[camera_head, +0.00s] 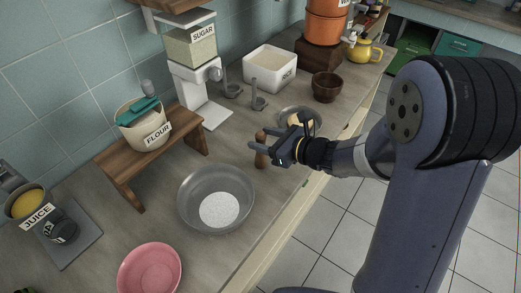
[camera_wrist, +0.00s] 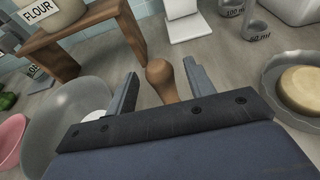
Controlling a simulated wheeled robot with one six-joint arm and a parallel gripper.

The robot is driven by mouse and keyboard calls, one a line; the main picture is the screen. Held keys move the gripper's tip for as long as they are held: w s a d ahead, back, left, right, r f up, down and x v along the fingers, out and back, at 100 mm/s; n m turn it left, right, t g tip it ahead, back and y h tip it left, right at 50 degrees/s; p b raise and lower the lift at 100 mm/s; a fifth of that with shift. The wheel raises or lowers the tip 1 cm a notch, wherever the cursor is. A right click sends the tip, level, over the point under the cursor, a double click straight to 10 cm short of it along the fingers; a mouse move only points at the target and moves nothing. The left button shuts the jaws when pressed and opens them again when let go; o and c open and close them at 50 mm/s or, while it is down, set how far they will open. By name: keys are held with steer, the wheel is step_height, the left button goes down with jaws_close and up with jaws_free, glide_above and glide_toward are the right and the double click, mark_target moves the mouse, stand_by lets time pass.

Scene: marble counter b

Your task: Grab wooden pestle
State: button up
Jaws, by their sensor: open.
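The wooden pestle (camera_head: 261,150) stands upright on the counter, right of the large metal bowl. In the wrist view the pestle (camera_wrist: 163,80) shows its rounded top between my fingers, with its lower part hidden behind the gripper body. My gripper (camera_head: 266,146) is open, one finger on either side of the pestle. In the wrist view the gripper (camera_wrist: 160,88) shows a gap between each finger and the pestle; the gap looks smaller on the right.
A metal bowl (camera_head: 187,205) with white powder is left of the pestle. A shallow metal dish (camera_head: 285,112) with a round tan item is beyond my gripper. A wooden stand (camera_head: 120,172) bears the flour container. Measuring cups (camera_head: 258,101) stand behind. The counter's front edge is close.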

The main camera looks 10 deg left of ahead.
steer(key=shift+x, duration=0.85)
steer(key=shift+d, duration=0.1)
jaws_close()
